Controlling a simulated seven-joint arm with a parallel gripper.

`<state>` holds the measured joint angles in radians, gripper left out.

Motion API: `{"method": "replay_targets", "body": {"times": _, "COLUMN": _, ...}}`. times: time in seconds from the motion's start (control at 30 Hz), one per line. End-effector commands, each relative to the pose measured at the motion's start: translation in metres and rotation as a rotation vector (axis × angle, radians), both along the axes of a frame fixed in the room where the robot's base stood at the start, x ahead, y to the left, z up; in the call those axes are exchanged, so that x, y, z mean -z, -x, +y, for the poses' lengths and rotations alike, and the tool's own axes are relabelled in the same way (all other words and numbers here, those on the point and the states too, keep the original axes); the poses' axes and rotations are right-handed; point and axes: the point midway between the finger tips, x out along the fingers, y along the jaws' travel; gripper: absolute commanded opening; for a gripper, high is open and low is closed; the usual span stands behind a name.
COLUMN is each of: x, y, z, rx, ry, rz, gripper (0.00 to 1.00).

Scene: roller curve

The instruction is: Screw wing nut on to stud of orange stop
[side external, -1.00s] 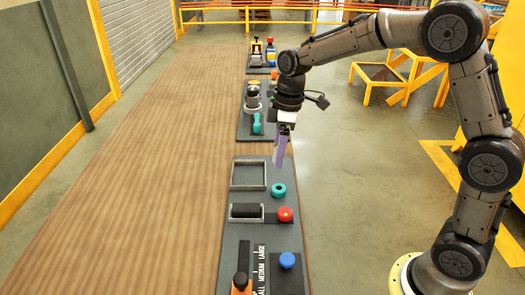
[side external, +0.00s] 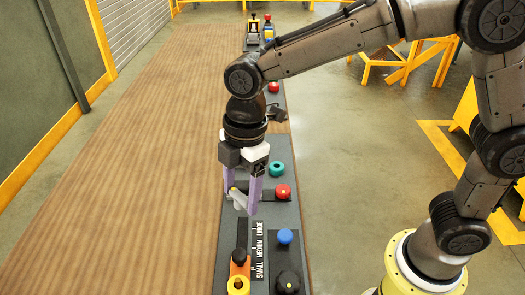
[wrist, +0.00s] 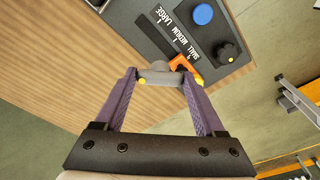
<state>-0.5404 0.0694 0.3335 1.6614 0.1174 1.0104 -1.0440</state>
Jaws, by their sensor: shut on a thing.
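My gripper (side external: 240,200) hangs over the near dark board, its purple fingers spread around a grey piece (side external: 238,198) that looks like the wing nut. In the wrist view my gripper (wrist: 168,80) is shut on this wing nut (wrist: 158,76), which spans between the fingertips and has a yellow spot at its left end. The orange stop (side external: 241,269) is at the near end of the board, nearer the camera than my gripper, with a black knob and a yellow ring by it. In the wrist view the orange stop (wrist: 188,69) shows just beyond the wing nut. Its stud cannot be made out.
A SMALL, MEDIUM, LARGE scale (side external: 259,248) lies beside the stop. A blue button (side external: 285,236), a black knob (side external: 288,282), a red button (side external: 282,191) and a teal ring (side external: 277,169) stand along the board's right side. The wooden table (side external: 150,180) is clear at left.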

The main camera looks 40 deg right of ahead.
Motion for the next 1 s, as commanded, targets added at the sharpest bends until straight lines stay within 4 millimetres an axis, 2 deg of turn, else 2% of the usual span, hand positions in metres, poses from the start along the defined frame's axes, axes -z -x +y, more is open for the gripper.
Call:
{"method": "replay_targets", "body": {"times": 0.03, "x": 0.0, "y": 0.014, "z": 0.019, "rx": -0.064, "ry": 0.0, "rz": 0.0, "gripper": 0.17}}
{"method": "replay_targets", "body": {"times": 0.1, "x": 0.001, "y": 0.031, "z": 0.04, "rx": -0.132, "ry": 0.0, "rz": 0.002, "gripper": 0.17}}
{"method": "replay_targets", "body": {"times": 0.2, "x": 0.001, "y": 0.053, "z": 0.062, "rx": -0.21, "ry": 0.001, "rz": 0.003, "gripper": 0.17}}
{"method": "replay_targets", "body": {"times": 0.33, "x": 0.002, "y": 0.072, "z": 0.08, "rx": -0.276, "ry": 0.001, "rz": 0.004, "gripper": 0.17}}
{"method": "replay_targets", "body": {"times": 0.43, "x": 0.002, "y": 0.08, "z": 0.086, "rx": -0.302, "ry": 0.001, "rz": 0.004, "gripper": 0.17}}
{"method": "replay_targets", "body": {"times": 0.63, "x": 0.009, "y": 0.083, "z": 0.089, "rx": -0.31, "ry": 0.002, "rz": 0.004, "gripper": 0.17}}
{"method": "replay_targets", "body": {"times": 1.0, "x": 0.041, "y": 0.082, "z": 0.088, "rx": -0.308, "ry": 0.002, "rz": 0.005, "gripper": 0.17}}
